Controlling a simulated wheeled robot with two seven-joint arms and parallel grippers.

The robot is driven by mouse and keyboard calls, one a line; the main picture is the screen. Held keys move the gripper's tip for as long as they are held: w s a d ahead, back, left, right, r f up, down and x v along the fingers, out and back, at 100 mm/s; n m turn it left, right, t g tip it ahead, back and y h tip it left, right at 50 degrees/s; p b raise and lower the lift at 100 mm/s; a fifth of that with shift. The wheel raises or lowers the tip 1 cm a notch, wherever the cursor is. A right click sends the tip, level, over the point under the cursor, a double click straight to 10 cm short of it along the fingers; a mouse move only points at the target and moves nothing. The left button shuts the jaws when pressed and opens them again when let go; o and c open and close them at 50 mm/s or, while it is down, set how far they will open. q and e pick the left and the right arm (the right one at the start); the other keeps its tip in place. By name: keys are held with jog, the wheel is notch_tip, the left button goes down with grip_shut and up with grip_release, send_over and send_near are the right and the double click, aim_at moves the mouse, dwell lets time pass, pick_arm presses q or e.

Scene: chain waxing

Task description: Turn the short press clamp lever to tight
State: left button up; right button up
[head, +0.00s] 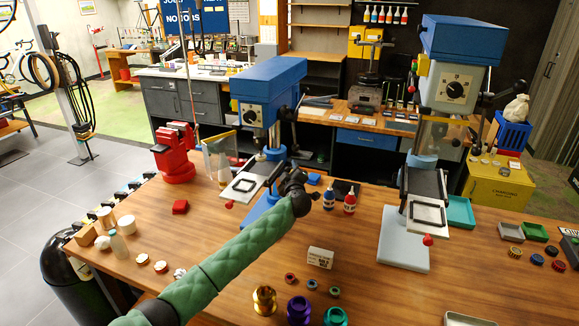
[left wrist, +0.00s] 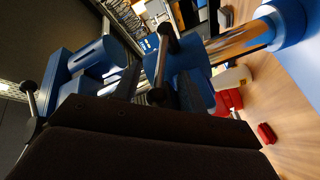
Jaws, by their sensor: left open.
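The short press (head: 268,88) is the blue drill press left of centre, with a dark dial on its front. Its small work table (head: 243,188) carries a square frame and has a red knob below. My left gripper (head: 293,182) is at the right side of that work table, close to the column, and is open. In the left wrist view, a black lever with a rounded end (left wrist: 166,42) stands just beyond my dark gripper body, in front of blue press parts. I cannot tell whether the fingers touch it. In the head view, the gripper hides the clamp area. My right gripper is out of view.
A taller blue press (head: 455,75) stands to the right on a pale base. Red and blue bottles (head: 349,203) stand close to the right of my gripper. A red vise (head: 175,152) is at the left. A white box (head: 320,257) and several coloured rings lie in front.

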pick_arm(q)
jog(key=shift+w+a, duration=0.15)
jog(key=shift+w, duration=0.4)
jog(key=shift+r, duration=0.15)
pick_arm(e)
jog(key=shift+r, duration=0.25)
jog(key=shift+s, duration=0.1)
pick_arm(q)
grip_shut()
jog(key=shift+s+f+n+t+y+b, duration=0.15)
jog(key=shift+f+n+t+y+b, duration=0.55)
jog(key=shift+b, duration=2.4)
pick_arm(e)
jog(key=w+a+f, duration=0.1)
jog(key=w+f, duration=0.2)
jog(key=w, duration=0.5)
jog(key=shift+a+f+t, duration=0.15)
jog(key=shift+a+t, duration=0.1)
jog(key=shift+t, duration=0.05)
pick_arm(q)
jog(key=shift+f+t+h, duration=0.3)
jog(key=shift+f+t, duration=0.1)
